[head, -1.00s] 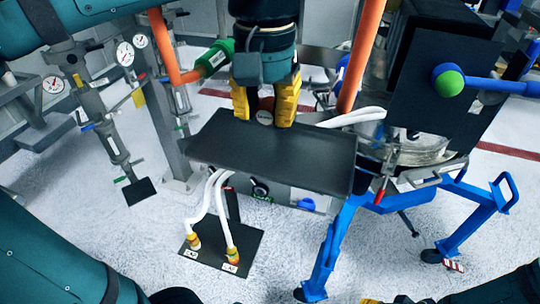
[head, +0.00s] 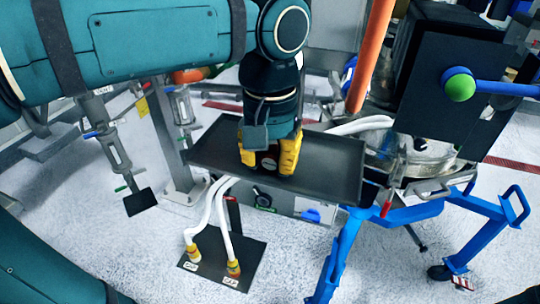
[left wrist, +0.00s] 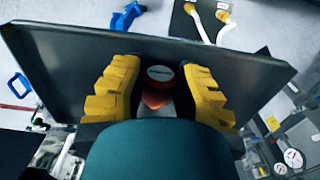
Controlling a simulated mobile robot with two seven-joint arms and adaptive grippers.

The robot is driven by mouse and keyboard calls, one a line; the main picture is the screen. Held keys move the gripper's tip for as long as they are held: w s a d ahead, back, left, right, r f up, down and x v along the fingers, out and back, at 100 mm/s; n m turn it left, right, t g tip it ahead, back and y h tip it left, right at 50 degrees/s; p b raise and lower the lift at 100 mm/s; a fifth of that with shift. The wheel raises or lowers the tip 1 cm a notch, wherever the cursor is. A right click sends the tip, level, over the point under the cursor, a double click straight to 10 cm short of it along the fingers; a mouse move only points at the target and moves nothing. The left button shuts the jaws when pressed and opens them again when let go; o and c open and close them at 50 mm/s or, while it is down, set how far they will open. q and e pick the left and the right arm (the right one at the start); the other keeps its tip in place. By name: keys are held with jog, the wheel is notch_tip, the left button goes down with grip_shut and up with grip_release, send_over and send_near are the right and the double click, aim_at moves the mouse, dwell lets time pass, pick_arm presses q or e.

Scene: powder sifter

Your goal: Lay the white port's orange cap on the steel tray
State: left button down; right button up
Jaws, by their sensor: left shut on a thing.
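My left gripper (head: 267,165) reaches down over the dark steel tray (head: 335,170), its two yellow fingers on either side of the orange cap (head: 269,163). In the left wrist view the fingers (left wrist: 159,78) hold the cap, which shows a pale round label on a dark end and an orange body (left wrist: 157,99). The tray (left wrist: 70,70) lies behind it there. I cannot tell whether the cap touches the tray surface. The rest of the tray is bare. I cannot make out the white port. My right gripper is not in view.
White hoses (head: 218,205) hang below the tray to a floor plate (head: 245,260). An orange pipe (head: 372,55) rises behind.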

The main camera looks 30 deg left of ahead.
aim_at(270, 154)
pick_arm(q)
jog(key=c, duration=0.8)
grip_release()
jog(key=shift+c, duration=0.2)
notch_tip(270, 154, up, 12)
jog(key=p, duration=0.4)
jog(key=shift+r, duration=0.1)
